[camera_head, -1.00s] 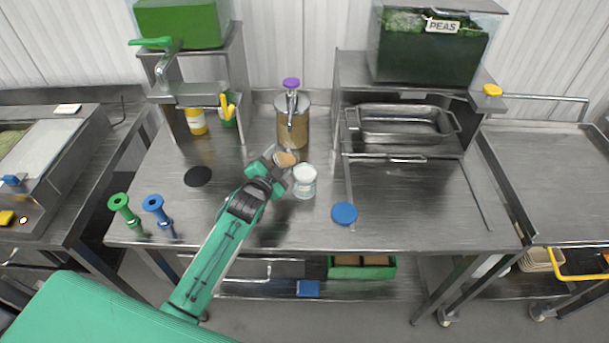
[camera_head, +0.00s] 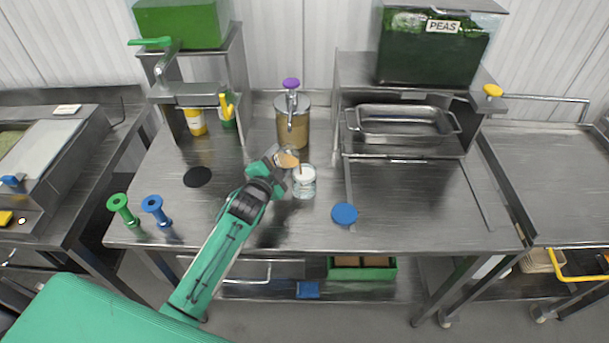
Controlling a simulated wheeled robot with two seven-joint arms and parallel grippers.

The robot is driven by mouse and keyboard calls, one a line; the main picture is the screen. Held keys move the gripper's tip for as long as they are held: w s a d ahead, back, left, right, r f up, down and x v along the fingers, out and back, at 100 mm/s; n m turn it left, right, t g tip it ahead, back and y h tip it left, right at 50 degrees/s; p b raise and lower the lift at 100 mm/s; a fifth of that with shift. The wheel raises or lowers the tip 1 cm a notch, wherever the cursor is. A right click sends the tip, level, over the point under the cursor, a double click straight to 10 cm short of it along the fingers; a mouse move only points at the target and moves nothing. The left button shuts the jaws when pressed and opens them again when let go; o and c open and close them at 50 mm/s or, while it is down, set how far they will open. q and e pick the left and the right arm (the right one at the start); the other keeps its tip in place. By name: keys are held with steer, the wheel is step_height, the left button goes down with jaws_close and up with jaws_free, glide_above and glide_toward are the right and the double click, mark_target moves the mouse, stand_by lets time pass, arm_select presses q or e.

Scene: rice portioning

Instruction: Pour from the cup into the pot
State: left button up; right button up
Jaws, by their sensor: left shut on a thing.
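The cup (camera_head: 287,159) holds a tan-orange content and is tilted to the right. My left gripper (camera_head: 277,165) is shut on the cup, just up and left of the pot. The pot (camera_head: 304,184) is a small clear jar with white content, standing upright on the steel table. The cup's rim is at the pot's upper left edge, and a thin brownish mark shows at the pot's mouth; whether it is a stream I cannot tell. My right gripper is not in view.
A pump dispenser (camera_head: 293,125) with a purple knob stands behind the pot. A blue lid (camera_head: 344,214) lies to the right. A green stand (camera_head: 122,208) and a blue stand (camera_head: 156,209) are at front left. A black disc (camera_head: 198,177) lies on the table (camera_head: 420,205).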

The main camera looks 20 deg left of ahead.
arm_select(q)
steer(key=shift+d+r+m, duration=0.1)
steer(key=shift+r+m, duration=0.2)
steer(key=shift+m, duration=0.3)
stand_by(0.4)
steer(key=shift+d+r+m+y, duration=0.1)
steer(key=shift+r+m+y, duration=0.2)
steer(key=shift+m, duration=0.3)
stand_by(0.6)
steer(key=shift+d+r+m+p, duration=0.35)
steer(key=shift+d+m+p, duration=0.25)
steer(key=shift+m, duration=0.2)
stand_by(0.5)
steer(key=shift+d+f+m, duration=0.25)
steer(key=shift+f+m, duration=0.2)
steer(key=shift+m, duration=0.35)
stand_by(0.6)
steer(key=shift+d+r, duration=0.1)
steer(key=shift+r, duration=0.05)
stand_by(0.4)
